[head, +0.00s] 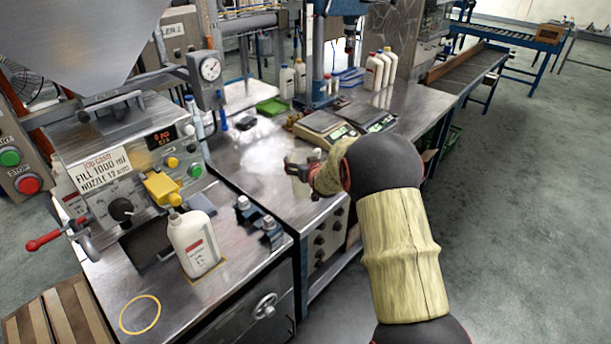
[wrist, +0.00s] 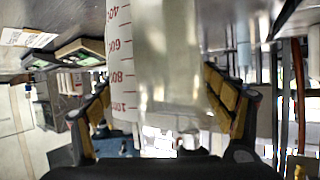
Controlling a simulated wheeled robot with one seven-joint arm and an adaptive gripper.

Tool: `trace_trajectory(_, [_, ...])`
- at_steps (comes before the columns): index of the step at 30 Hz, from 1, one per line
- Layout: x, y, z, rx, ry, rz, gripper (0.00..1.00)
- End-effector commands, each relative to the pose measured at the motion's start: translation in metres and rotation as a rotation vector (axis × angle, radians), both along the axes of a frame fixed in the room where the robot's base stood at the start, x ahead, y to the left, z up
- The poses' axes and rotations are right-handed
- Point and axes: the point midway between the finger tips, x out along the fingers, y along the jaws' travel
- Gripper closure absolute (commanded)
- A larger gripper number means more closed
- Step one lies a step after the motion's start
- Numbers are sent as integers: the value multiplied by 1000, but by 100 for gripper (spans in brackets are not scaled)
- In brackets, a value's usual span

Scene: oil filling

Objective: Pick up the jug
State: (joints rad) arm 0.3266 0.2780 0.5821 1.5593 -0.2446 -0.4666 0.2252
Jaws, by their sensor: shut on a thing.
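The jug (wrist: 165,60) is a clear, see-through vessel with red graduation marks and numbers. It fills the middle of the wrist view, between the two padded fingers of my gripper (wrist: 165,100). My gripper is shut on its sides. In the head view my gripper (head: 297,170) is over the steel bench, left of the scales.
Two scales (head: 322,125) stand behind my gripper. A white bottle (head: 195,243) stands at the filling machine (head: 130,165), front left, near blue clamps (head: 270,230). Bench left of my gripper looks clear.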

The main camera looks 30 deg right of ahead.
Motion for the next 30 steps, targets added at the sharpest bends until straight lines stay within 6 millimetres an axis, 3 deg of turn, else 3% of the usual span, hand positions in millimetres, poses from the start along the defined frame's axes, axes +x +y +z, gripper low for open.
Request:
trace_trajectory(8, [0,0,3,0,1,0,61])
trace_trajectory(17, [-1,-1,37,-1,-1,-1,61])
trace_trajectory(26, [-52,-12,100,-2,-2,-2,61])
trace_trajectory(30, [-86,-20,111,-1,0,-3,61])
